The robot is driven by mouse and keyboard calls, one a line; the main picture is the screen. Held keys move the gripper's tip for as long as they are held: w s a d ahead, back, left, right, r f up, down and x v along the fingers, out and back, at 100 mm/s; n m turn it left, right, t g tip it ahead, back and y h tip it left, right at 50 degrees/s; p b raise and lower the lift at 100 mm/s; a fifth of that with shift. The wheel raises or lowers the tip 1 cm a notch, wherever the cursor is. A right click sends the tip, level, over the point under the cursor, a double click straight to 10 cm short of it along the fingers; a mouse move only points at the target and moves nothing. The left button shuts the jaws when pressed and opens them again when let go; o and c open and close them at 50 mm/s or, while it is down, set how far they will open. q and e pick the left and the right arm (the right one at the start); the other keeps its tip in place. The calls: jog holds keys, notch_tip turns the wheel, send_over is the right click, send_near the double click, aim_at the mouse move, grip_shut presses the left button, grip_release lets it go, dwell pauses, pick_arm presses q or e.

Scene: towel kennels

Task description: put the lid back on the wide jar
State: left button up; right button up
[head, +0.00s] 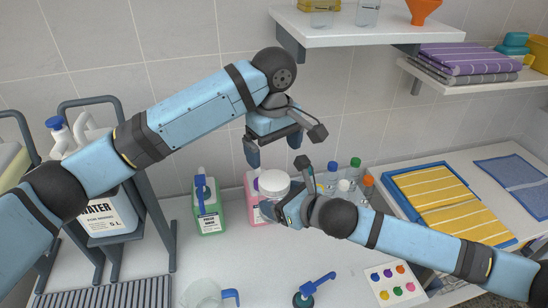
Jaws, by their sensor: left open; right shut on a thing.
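A pale, wide round jar (273,184) with a white top is at the middle of the head view, in front of the pink bottle. My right gripper (277,210) is shut on it at its lower side, partly hiding it. I cannot tell whether the white top is a separate lid. My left gripper (273,150) is open and empty, pointing down just above and behind the jar, its two fingers apart. No loose lid can be made out elsewhere.
A green bottle (209,211) and a pink bottle (251,204) stand behind. Small capped bottles (355,172) stand right of the jar. A clear jug (201,296) and a blue-handled tool (312,287) are at the front. A shelf (345,36) hangs above.

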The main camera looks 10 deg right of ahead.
aim_at(274, 180)
pick_arm(q)
jog(key=shift+f, duration=0.2)
jog(key=shift+f, duration=3.95)
jog(key=shift+c, duration=0.4)
jog(key=c, duration=0.9)
jog(key=m, duration=0.3)
jog(key=o, duration=1)
jog(key=shift+o, duration=0.2)
